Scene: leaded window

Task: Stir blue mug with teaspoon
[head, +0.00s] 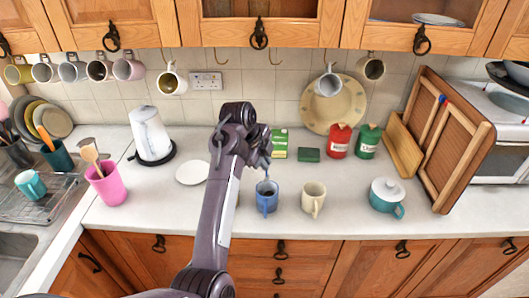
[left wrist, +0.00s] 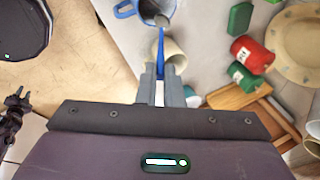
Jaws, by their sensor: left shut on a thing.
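The blue mug (head: 266,203) stands upright on the white worktop, below my left gripper (head: 266,166); its rim also shows at the top of the left wrist view (left wrist: 127,9). My left gripper is shut on the blue handle of the teaspoon (left wrist: 161,48). The spoon points down, and its metal end lies over the mug's opening. I cannot tell how deep it reaches. A cream mug (head: 313,201) stands just right of the blue one.
A white plate (head: 192,172) and white kettle (head: 150,136) stand to the left. A green box (head: 279,144), red canister (head: 339,141) and green canister (head: 367,141) stand behind. A teal lidded pot (head: 384,200) is at right. Worktop around the mugs is fairly clear.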

